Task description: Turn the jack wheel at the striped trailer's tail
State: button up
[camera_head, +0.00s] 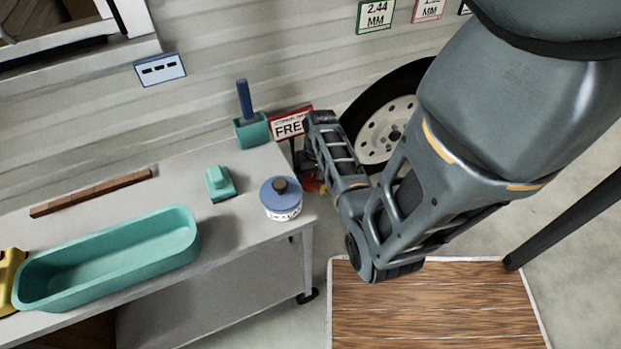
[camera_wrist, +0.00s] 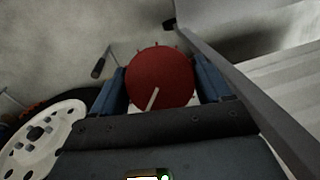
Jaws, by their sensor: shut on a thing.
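The jack wheel (camera_wrist: 165,72) is a round dark red disc with a pale stripe and small knobs on its far rim, in the middle of the wrist view. My gripper (camera_wrist: 160,86) has a blue finger on each side of it and is shut on it. In the head view my gripper (camera_head: 306,164) is low beyond the table's right end, mostly behind my arm. Only a small red and yellow patch (camera_head: 311,185) shows there, too small to tell what it is.
A grey table (camera_head: 265,165) holds a teal tub (camera_head: 185,225), a blue-lidded jar (camera_head: 281,213) and a teal block (camera_head: 219,184). A black tyre with a white hub (camera_head: 385,130) is behind my arm. A wooden board (camera_head: 440,315) lies on the floor.

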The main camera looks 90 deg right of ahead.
jog(key=m+t+p, duration=0.1)
jog(key=m+p, duration=0.1)
jog(key=p, duration=0.1)
jog(key=shift+s+r+m+t, duration=0.1)
jog(key=shift+m+t, duration=0.2)
jog(key=shift+m, duration=0.1)
jog(key=m+t+p, duration=0.2)
jog(key=m, duration=0.2)
jog(key=shift+s, duration=0.1)
jog(key=shift+f+m+t, duration=0.2)
jog(key=shift+m+t, duration=0.1)
jog(key=o, duration=1)
jog(key=shift+r, duration=0.1)
jog(key=p+v, duration=0.2)
jog(key=v, duration=0.5)
jog(key=shift+s+r, duration=0.15)
jog(key=shift+r, duration=0.1)
